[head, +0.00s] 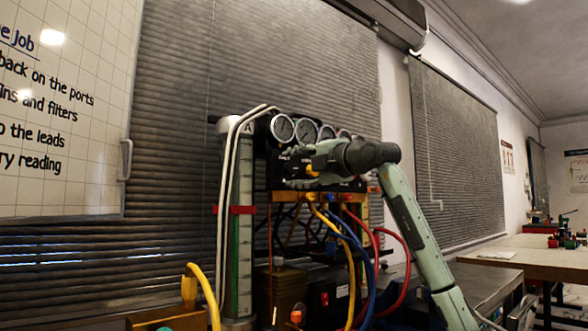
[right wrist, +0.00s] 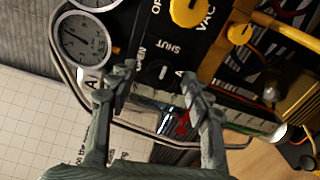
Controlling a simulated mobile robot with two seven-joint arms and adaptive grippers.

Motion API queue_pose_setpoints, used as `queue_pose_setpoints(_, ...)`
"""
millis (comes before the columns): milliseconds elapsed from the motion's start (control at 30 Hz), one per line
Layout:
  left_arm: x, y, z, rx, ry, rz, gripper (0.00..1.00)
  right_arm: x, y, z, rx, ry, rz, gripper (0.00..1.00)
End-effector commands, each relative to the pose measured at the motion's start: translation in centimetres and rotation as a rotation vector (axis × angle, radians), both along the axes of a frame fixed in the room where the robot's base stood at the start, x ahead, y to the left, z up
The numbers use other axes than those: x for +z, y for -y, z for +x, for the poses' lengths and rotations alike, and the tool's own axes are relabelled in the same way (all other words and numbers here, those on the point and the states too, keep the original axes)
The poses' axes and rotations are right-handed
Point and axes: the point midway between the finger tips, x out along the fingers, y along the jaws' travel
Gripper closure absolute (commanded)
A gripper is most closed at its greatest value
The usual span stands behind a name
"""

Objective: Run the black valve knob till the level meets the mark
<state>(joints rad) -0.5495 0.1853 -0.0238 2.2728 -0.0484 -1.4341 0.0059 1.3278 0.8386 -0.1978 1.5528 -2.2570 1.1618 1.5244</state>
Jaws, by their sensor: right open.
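The black valve knob (right wrist: 160,72), with a white pointer line, sits on the black panel beside the words OPEN and SHUT and the letter A. My right gripper (right wrist: 155,80) is open, with its fingertips on either side of the knob; I cannot tell whether they touch it. In the head view my right gripper (head: 300,166) is at the panel front and hides the knob. The clear column (head: 244,180) labelled A stands left of the panel with a red mark (head: 236,210) around it. The mark also shows in the right wrist view (right wrist: 183,122). The liquid level is unclear. My left gripper is out of view.
Round gauges (head: 282,128) line the panel top. A yellow knob (right wrist: 190,10) is close to the black one. Yellow, blue (head: 362,265) and red hoses hang below the panel. A whiteboard (head: 65,110) is at left, a wooden table (head: 540,255) at right.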

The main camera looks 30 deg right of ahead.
Motion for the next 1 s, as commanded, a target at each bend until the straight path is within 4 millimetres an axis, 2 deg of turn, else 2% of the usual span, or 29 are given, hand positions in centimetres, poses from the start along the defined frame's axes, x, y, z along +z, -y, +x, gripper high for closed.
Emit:
queue_pose_setpoints(167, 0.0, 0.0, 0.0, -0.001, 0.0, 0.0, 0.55, 0.0, 0.3, -2.6, -0.004, 0.002, -0.004, 0.5)
queue_pose_setpoints(400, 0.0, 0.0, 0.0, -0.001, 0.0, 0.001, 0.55, 0.0, 0.7, -7.8, -0.004, 0.001, -0.003, 0.5)
queue_pose_setpoints(533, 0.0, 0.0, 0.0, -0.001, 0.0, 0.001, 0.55, 0.0, 0.8, -9.9, -0.003, 0.001, -0.002, 0.5)
queue_pose_setpoints(700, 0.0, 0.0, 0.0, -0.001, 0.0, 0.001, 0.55, 0.0, 0.9, -11.4, -0.001, -0.001, -0.001, 0.5)
queue_pose_setpoints(1000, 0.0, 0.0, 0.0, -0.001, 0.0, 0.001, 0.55, 0.0, 0.9, -11.7, 0.0, -0.001, 0.0, 0.5)
